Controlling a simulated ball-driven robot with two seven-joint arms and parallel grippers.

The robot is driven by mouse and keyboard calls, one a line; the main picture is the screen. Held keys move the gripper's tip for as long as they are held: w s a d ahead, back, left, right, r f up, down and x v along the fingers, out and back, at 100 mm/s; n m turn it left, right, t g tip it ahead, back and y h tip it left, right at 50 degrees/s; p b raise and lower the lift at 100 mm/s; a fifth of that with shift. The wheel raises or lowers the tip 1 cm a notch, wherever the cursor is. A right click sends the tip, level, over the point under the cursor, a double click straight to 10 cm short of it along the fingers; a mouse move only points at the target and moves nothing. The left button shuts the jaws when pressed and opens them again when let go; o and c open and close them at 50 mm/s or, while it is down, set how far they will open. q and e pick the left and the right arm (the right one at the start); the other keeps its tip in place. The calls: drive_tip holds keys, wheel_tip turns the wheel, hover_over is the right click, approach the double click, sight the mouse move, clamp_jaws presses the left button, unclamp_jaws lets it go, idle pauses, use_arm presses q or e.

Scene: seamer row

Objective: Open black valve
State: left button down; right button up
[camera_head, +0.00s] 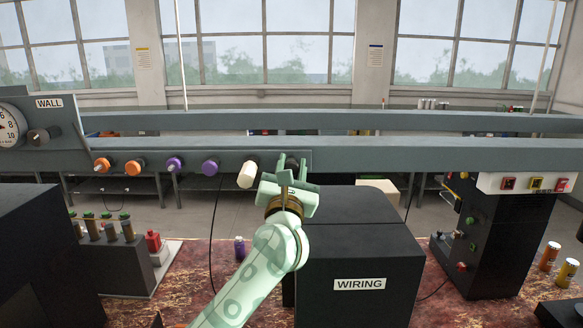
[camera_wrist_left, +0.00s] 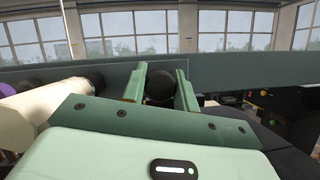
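The black valve (camera_wrist_left: 159,88) is a dark round knob on the grey rail panel. In the left wrist view it sits between the two fingers of my left gripper (camera_wrist_left: 161,85). In the head view my left gripper (camera_head: 292,172) is at the panel and covers most of the valve. The fingers are apart with the knob between them. Whether they press on it or leave a small gap cannot be told. The valve's turn position is hidden. My right gripper is not in view.
A white knob (camera_head: 247,174) is left of the gripper, then purple (camera_head: 210,166) and orange (camera_head: 133,167) ones. A black box marked WIRING (camera_head: 365,250) stands below. A dark post with coloured buttons (camera_head: 497,240) is at the right. A gauge (camera_head: 8,128) is at far left.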

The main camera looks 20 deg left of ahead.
use_arm(q)
drive_tip(key=shift+s+d+p, duration=0.25)
drive_tip(key=shift+s+p, duration=0.25)
drive_tip(key=shift+s, duration=0.25)
drive_tip(key=c, duration=1.1)
unclamp_jaws()
drive_tip(key=shift+o, duration=0.2)
drive_tip(key=b+v, duration=0.4)
drive_tip(key=v, duration=1.2)
drive_tip(key=shift+s+f, duration=0.1)
